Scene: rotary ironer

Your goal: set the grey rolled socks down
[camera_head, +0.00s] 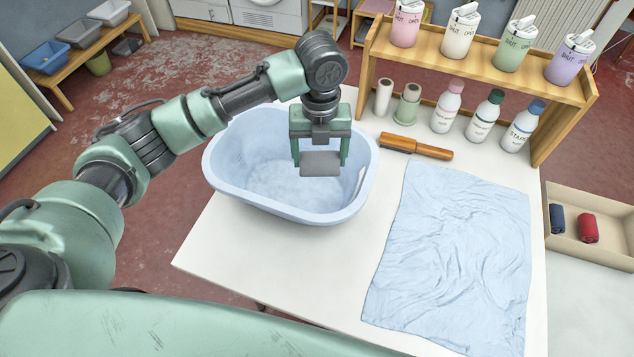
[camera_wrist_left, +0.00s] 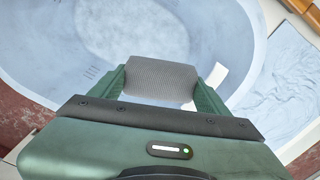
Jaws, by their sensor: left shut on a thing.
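The grey rolled socks (camera_head: 320,163) are held between the fingers of my left gripper (camera_head: 319,152), which is shut on them. In the head view they hang over the light blue basin (camera_head: 228,177), towards its right side. The left wrist view also shows the grey rolled socks (camera_wrist_left: 161,79) between the two green fingers, with the basin (camera_wrist_left: 38,70) beneath. A gap shows below the socks in the wrist view, but I cannot tell their exact height. My right gripper is not in view.
A crumpled blue cloth (camera_head: 455,255) lies on the white table (camera_head: 240,262). A tray (camera_head: 602,250) at right holds blue (camera_head: 557,218) and red rolled socks (camera_head: 588,228). The table front-left is clear.

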